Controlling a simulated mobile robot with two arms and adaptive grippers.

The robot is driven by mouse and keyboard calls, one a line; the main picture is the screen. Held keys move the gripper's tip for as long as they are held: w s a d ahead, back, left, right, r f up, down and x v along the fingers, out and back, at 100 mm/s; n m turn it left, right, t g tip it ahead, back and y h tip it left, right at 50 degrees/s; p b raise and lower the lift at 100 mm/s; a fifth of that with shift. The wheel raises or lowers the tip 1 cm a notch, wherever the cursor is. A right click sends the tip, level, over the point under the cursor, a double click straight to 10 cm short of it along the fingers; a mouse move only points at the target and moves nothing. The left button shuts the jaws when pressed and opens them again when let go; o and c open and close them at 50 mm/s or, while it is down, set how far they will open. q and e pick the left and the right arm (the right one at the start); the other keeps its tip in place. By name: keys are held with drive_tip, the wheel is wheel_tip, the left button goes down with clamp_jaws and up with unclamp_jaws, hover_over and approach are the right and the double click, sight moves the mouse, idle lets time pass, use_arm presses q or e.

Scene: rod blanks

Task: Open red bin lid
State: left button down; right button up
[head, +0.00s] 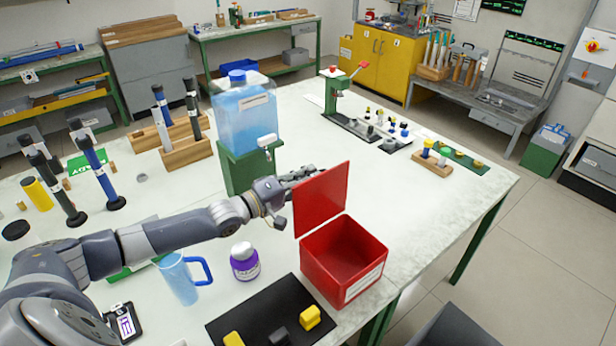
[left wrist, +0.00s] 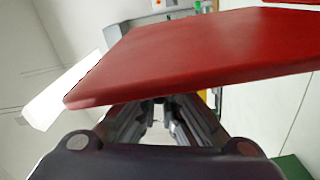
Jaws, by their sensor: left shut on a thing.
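The red bin (head: 346,268) stands on the white table near its front right edge, with a white label on its front. Its red lid (head: 322,199) stands up at the bin's left-back side, and the bin's empty inside shows. My left gripper (head: 301,176) is at the upper back edge of the lid, partly hidden behind it, and is shut on it. In the left wrist view the lid (left wrist: 190,55) fills the space ahead of the fingers and hides their tips. My right gripper is not in view.
A blue jug (head: 178,279), a purple jar (head: 244,262) and a black mat (head: 247,319) with yellow blocks lie left of the bin. A water dispenser (head: 245,122) on a green stand is behind my left wrist. The table right of the bin is clear.

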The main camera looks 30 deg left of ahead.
use_arm(q)
drive_tip(key=shift+w+a, duration=0.15)
drive_tip(key=shift+a, duration=0.4)
drive_tip(key=c, duration=1.8)
unclamp_jaws()
drive_tip(key=shift+f, duration=0.1)
drive_tip(key=shift+a+f, duration=0.1)
